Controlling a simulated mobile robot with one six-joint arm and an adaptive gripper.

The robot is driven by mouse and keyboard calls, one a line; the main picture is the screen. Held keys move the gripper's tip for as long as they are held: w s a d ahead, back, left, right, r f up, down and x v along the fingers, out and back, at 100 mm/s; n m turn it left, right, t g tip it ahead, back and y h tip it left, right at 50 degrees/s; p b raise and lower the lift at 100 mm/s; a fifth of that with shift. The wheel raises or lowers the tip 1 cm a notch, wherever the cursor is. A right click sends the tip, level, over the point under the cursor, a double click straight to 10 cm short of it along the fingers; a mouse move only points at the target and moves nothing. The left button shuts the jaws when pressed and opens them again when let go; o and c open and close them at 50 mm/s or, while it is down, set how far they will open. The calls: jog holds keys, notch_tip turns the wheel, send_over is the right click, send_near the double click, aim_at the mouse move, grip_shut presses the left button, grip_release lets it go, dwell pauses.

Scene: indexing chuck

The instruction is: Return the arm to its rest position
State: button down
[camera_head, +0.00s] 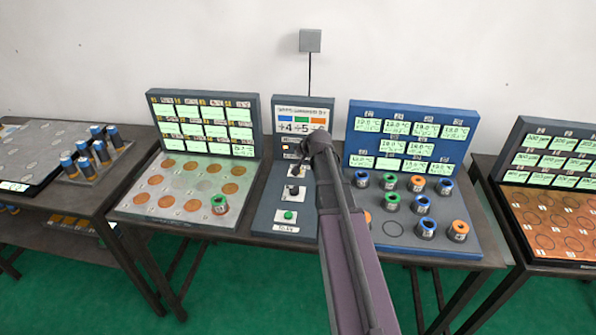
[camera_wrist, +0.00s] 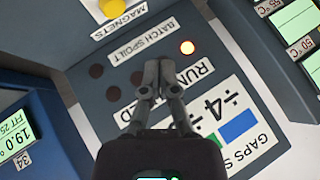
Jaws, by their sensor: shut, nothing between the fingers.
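My arm (camera_head: 350,230) reaches from the bottom of the head view up to the central control panel (camera_head: 265,215). Its far end is over the upper part of the panel, and my gripper is mostly hidden there. In the wrist view my gripper (camera_wrist: 158,72) is shut and empty, its fingertips together. It appears in front of the panel face with the words BATCH SPOILT and RUN. I cannot tell the gap between fingertips and panel.
A left board (camera_head: 150,205) holds copper discs and one green-topped cylinder (camera_head: 219,204). The blue right board (camera_head: 400,238) carries several blue, green and orange-topped cylinders. A green button (camera_head: 288,216) sits low on the panel. Further tables stand at both sides.

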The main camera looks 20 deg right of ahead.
dwell(0.3)
jog(key=s+a+f+n+g, duration=0.1)
jog(key=s+a, duration=0.2)
jog(key=a, duration=0.2)
jog(key=s+a+f+n+g, duration=0.1)
jog(key=s+a+n+g, duration=0.1)
jog(key=s+a, duration=0.2)
jog(key=s+a+f+n+g+y, duration=0.1)
jog(key=s+a+f, duration=0.1)
jog(key=s+a, duration=0.2)
jog(key=shift+s+a+n+g, duration=0.15)
jog(key=shift+a+n+g, duration=0.15)
jog(key=shift+a, duration=0.55)
jog(key=s+a+n+g, duration=0.2)
jog(key=s+a, duration=0.2)
jog(key=s, duration=0.3)
jog(key=s+a+f+n+g+h, duration=0.1)
jog(key=s+a+n+g, duration=0.1)
jog(key=s+a, duration=0.2)
jog(key=s, duration=0.3)
jog(key=shift+a+f+g, duration=0.15)
jog(key=shift+f+g, duration=0.15)
